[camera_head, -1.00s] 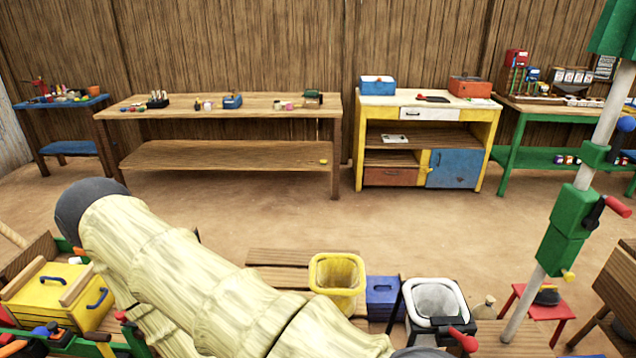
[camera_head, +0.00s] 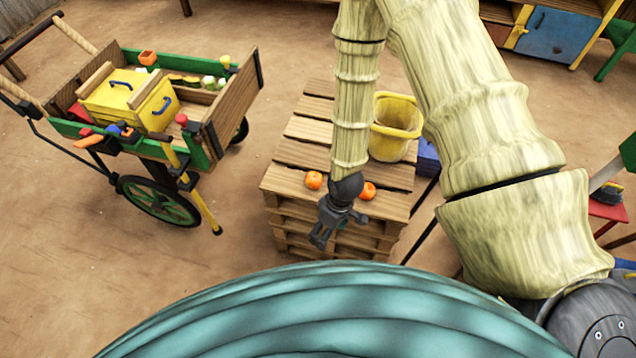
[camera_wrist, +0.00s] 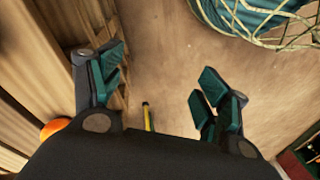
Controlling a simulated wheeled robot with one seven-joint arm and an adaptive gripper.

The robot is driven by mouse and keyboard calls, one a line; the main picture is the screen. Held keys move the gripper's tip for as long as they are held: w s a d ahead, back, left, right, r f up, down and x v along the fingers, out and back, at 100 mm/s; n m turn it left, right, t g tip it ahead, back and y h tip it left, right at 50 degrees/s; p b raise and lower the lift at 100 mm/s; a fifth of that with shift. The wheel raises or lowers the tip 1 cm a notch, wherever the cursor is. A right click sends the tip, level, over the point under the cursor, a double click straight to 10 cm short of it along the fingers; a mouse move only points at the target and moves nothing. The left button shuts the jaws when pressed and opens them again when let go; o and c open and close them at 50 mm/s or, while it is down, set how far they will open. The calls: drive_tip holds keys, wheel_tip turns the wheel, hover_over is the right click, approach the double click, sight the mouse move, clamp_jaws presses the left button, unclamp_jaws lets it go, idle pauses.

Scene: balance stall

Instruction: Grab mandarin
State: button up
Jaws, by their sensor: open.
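Two orange mandarins rest on the wooden pallet stack (camera_head: 285,185) in the head view. One mandarin (camera_head: 313,180) is just left of my gripper (camera_head: 326,236), and the other mandarin (camera_head: 367,191) is just right of it. My gripper hangs at the near edge of the stack, pointing down. In the wrist view my gripper (camera_wrist: 165,90) is open, with bare floor between its fingers. A mandarin (camera_wrist: 54,127) shows beside the gripper at the left, partly hidden by the gripper body.
A yellow bucket (camera_head: 396,128) stands on the stack behind the right mandarin. A blue box (camera_head: 428,158) is beside it. A green-sided cart (camera_head: 180,110) with a yellow chest stands at the left. Open floor lies between cart and stack.

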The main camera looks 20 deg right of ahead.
drive_tip(key=w+r+n+b, duration=0.2)
drive_tip(key=w+n, duration=0.2)
drive_tip(key=w, duration=0.6)
drive_tip(key=n+h+b, duration=0.2)
drive_tip(key=n, duration=0.2)
approach(314, 176)
drive_tip(key=shift+s+a+f, duration=0.2)
drive_tip(key=shift+s+f, duration=0.15)
drive_tip(key=shift+s, duration=0.2)
drive_tip(key=shift+w+d, duration=0.1)
drive_tip(key=shift+w, duration=0.05)
drive_tip(key=shift+w+f+p, duration=0.2)
drive_tip(key=shift+f+p, duration=0.65)
drive_tip(key=shift+f, duration=4.35)
drive_tip(key=c, duration=1.2)
